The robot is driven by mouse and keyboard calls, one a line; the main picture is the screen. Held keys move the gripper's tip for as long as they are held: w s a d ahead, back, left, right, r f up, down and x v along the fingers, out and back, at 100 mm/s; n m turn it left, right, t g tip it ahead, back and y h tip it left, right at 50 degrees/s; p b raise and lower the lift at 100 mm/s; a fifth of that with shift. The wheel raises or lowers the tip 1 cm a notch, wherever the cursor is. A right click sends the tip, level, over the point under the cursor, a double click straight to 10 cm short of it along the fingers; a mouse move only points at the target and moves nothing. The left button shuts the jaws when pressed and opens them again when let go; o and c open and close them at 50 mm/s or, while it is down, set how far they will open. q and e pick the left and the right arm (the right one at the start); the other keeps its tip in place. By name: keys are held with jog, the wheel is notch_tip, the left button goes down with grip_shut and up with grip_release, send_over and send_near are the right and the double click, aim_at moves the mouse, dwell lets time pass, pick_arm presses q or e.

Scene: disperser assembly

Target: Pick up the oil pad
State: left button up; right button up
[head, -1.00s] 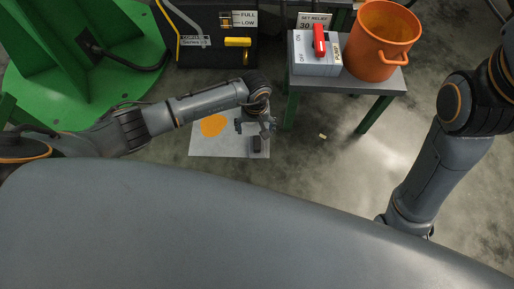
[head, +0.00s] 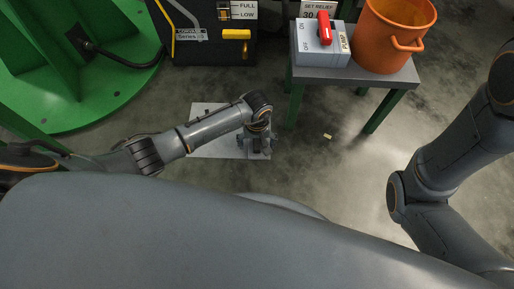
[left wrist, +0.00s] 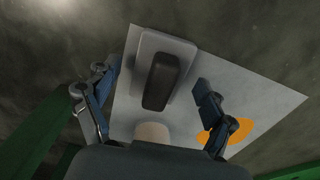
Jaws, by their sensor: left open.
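A light grey pad with a black handle block (left wrist: 162,82), which looks like the oil pad, lies on a white sheet (left wrist: 262,88) on the floor. An orange stain (left wrist: 238,132) is on the sheet, to the right in the left wrist view. My left gripper (left wrist: 157,76) is open, with one finger on each side of the handle and a gap on both sides. In the head view my left gripper (head: 256,144) is over the right end of the sheet (head: 210,150) and mostly hides the pad. My right arm shows at right, but its gripper is out of view.
A small table (head: 345,76) at upper right bears a grey switch box (head: 318,52) with a red lever and an orange pot (head: 392,40). A dark machine (head: 190,48) and a green base (head: 60,100) stand at upper left. Open floor lies right of the sheet.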

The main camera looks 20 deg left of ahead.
pick_arm(q)
jog(key=c, duration=1.3)
jog(key=shift+r, duration=0.15)
